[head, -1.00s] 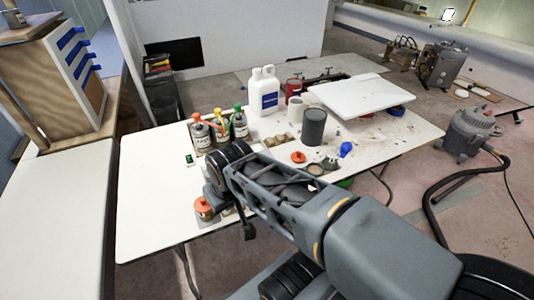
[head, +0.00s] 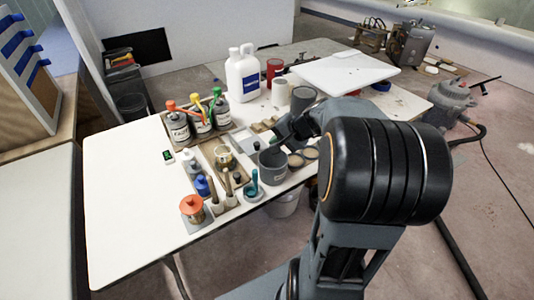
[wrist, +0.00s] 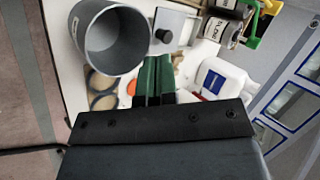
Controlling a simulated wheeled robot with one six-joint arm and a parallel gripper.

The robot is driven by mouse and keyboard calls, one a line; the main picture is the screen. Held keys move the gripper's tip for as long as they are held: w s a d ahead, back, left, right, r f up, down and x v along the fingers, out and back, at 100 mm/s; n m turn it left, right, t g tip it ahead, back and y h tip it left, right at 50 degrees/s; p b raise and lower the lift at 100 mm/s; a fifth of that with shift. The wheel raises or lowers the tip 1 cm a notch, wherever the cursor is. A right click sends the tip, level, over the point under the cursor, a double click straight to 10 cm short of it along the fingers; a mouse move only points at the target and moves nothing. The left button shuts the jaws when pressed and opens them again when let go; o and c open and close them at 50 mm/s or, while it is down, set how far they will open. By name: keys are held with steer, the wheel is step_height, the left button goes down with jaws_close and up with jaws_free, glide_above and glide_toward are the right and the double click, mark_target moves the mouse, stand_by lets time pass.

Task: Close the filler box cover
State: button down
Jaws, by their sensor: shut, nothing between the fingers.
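A flat grey panel with a dark round knob, which looks like the filler box cover (wrist: 176,24), lies at the top of the wrist view, beyond my fingertips. In the head view the cover (head: 241,139) lies on the table, left of my wrist. I cannot tell how far it covers its box. My gripper (wrist: 152,62) shows as two green fingers pressed together, empty, apart from the knob. In the head view my arm largely hides the fingers.
An open grey pot (head: 272,165) stands close to my gripper; it looms large in the wrist view (wrist: 112,40). Labelled bottles (head: 180,127), a white jug (head: 242,75) and an orange-lidded jar (head: 193,209) stand around. The table's left part is clear.

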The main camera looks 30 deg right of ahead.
mark_target(259, 146)
steer(key=shift+m+t, duration=0.5)
steer(key=shift+m, duration=0.3)
steer(key=w+f+b, duration=0.1)
steer(key=w+f, duration=0.6)
steer(key=f, duration=0.1)
steer(key=shift+w, duration=0.35)
steer(key=shift+a, duration=0.1)
